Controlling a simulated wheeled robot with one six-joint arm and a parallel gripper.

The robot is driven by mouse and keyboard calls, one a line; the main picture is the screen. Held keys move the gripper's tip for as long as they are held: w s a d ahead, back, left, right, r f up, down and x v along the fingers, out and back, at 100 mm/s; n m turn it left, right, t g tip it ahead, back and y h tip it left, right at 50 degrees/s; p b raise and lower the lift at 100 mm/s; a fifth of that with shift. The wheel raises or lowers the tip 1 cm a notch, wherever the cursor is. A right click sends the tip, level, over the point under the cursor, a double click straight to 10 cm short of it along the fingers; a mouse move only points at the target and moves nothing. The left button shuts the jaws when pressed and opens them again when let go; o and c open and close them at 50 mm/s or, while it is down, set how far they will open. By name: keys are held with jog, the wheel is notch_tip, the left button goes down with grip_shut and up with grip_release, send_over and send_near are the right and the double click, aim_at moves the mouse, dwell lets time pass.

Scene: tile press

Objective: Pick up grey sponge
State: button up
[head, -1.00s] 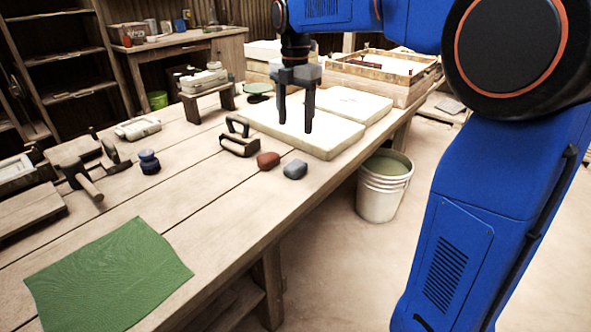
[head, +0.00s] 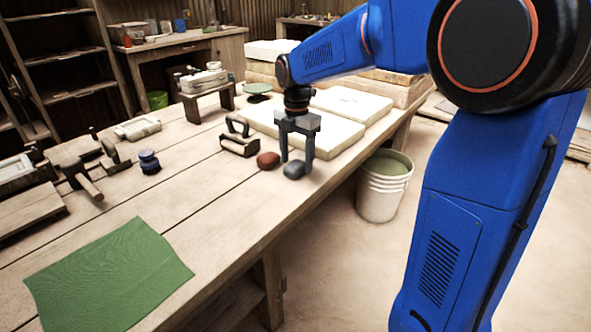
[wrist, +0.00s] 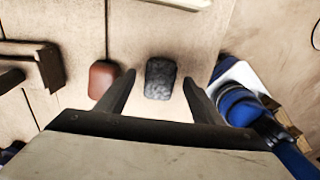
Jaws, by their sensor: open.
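The grey sponge (head: 294,170) lies on the wooden table near its right edge, just right of a reddish-brown block (head: 268,160). In the wrist view the dark grey sponge (wrist: 160,78) is between and a little beyond the open fingers, with the red-brown block (wrist: 103,79) outside the left finger. My gripper (head: 296,168) points down over the sponge, its fingers apart. In the wrist view my gripper (wrist: 160,82) is empty. The head view does not show clearly how high the fingertips are above the table.
Pale slabs (head: 345,102) lie behind my gripper. A white bucket (head: 383,188) is on the floor beyond the table edge. A green cloth (head: 108,275) lies at the front; the table between is mostly clear.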

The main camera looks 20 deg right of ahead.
aim_at(297, 164)
jog(key=shift+f, duration=0.5)
jog(key=c, duration=1.1)
jog(key=shift+r, duration=0.1)
notch_tip(297, 164, up, 10)
jog(key=shift+f, duration=0.1)
jog(key=o, duration=0.3)
jog(key=shift+c, duration=1.2)
